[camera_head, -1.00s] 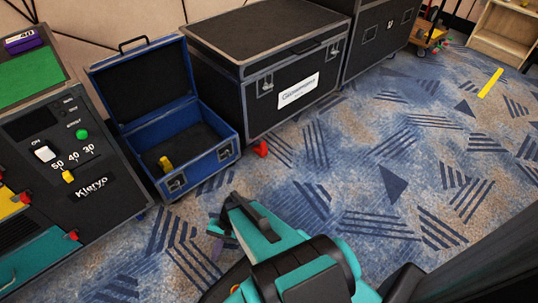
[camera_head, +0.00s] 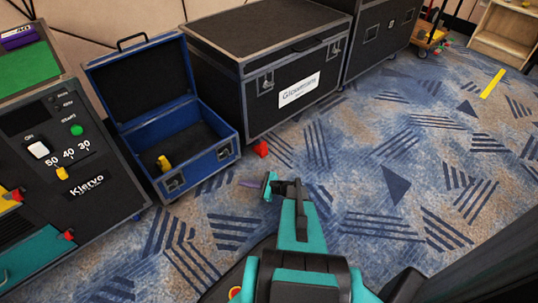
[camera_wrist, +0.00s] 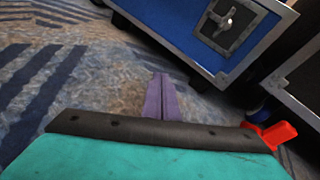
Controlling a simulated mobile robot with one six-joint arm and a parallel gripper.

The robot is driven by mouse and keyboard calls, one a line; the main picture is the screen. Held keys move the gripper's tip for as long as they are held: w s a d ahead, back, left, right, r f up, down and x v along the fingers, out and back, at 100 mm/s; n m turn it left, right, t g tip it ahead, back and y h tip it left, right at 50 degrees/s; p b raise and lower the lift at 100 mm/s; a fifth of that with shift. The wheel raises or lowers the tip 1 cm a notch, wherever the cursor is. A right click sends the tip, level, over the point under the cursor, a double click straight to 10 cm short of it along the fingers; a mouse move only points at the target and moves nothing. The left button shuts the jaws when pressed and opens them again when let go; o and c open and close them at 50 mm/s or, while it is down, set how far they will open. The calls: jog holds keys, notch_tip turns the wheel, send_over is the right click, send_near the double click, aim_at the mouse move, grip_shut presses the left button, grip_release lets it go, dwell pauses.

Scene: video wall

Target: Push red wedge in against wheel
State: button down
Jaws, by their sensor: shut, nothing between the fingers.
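The red wedge (camera_head: 262,149) lies on the carpet by the near bottom corner of the large black case (camera_head: 300,93). In the wrist view, the red wedge (camera_wrist: 281,134) is at the lower right, partly hidden by my gripper's body. A dark caster wheel (camera_wrist: 262,113) shows beside it under the case corner; I cannot tell whether they touch. My gripper (camera_head: 250,183) is in front of and slightly left of the wedge, apart from it. Its purple fingers (camera_wrist: 161,97) are shut and empty, low over the carpet.
The open blue case (camera_head: 185,165) stands left of the wedge, with a yellow object (camera_head: 164,163) inside. A black control console (camera_head: 70,165) stands at the far left.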

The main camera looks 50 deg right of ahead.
jog(key=s+d+m+t+h, duration=0.1)
jog(key=d, duration=0.3)
jog(key=s+d+m+t+h, duration=0.1)
jog(key=d+m, duration=0.1)
jog(key=d, duration=0.2)
jog(key=s+d+m+t+h, duration=0.1)
jog(key=d+m+h, duration=0.1)
jog(key=d, duration=0.3)
jog(key=shift+f, duration=0.15)
jog(key=s+d+m+h, duration=0.1)
jog(key=d, duration=0.1)
jog(key=s+d+m+t+h, duration=0.1)
jog(key=s+d+m, duration=0.1)
jog(key=d, duration=0.1)
jog(key=s+d+m+h, duration=0.1)
jog(key=d+h, duration=0.1)
jog(key=shift+s+d+f+b, duration=0.2)
jog(key=shift+s+d+b, duration=0.1)
jog(key=shift+s+d, duration=0.1)
jog(key=shift+w, duration=0.2)
jog(key=shift+w+f+b, duration=0.1)
jog(key=shift+w+b, duration=0.2)
jog(key=shift+w, duration=0.2)
jog(key=b, duration=0.5)
send_near(264, 149)
jog(key=w, duration=0.5)
jog(key=shift+w+d+f, duration=0.2)
jog(key=shift+d, duration=0.15)
jog(key=shift+w+r, duration=0.15)
jog(key=shift+w, duration=0.35)
